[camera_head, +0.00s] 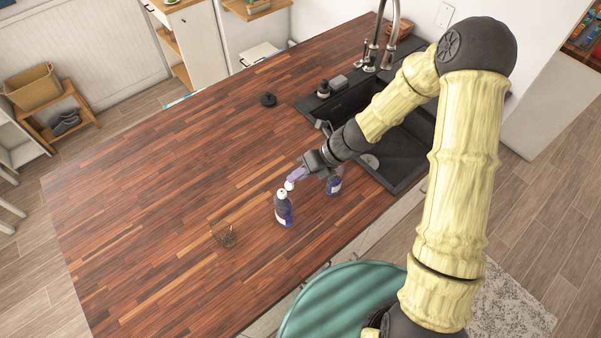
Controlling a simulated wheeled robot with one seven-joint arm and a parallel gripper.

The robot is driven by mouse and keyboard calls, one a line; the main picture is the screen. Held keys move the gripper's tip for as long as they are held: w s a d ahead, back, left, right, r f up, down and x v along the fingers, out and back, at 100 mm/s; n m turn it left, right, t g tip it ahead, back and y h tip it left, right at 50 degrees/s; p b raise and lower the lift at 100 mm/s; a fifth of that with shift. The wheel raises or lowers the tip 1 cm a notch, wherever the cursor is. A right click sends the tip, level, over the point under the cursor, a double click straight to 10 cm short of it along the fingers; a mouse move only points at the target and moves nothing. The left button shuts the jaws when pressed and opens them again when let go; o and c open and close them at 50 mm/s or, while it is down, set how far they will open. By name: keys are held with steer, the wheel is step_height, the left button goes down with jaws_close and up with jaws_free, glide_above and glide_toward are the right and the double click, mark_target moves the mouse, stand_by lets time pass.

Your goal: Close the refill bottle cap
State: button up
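A blue bottle (284,210) with a dark upper part and a pale label stands upright on the wooden counter (170,190). A whitish top (281,192) shows at its neck. My gripper (291,181), with purplish fingers, reaches in from the right, just above and right of this bottle's top. A small white piece (289,186), perhaps a cap, is at the fingertips. I cannot tell whether the fingers are closed on it. A second blue bottle (334,185) stands to the right, partly hidden by my gripper. Which one is the refill bottle is unclear.
A black sink (400,158) with a tall faucet (390,30) is at the right. A teal round surface (340,305) is at the front. The counter's left half is clear.

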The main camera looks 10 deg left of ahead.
jaws_close()
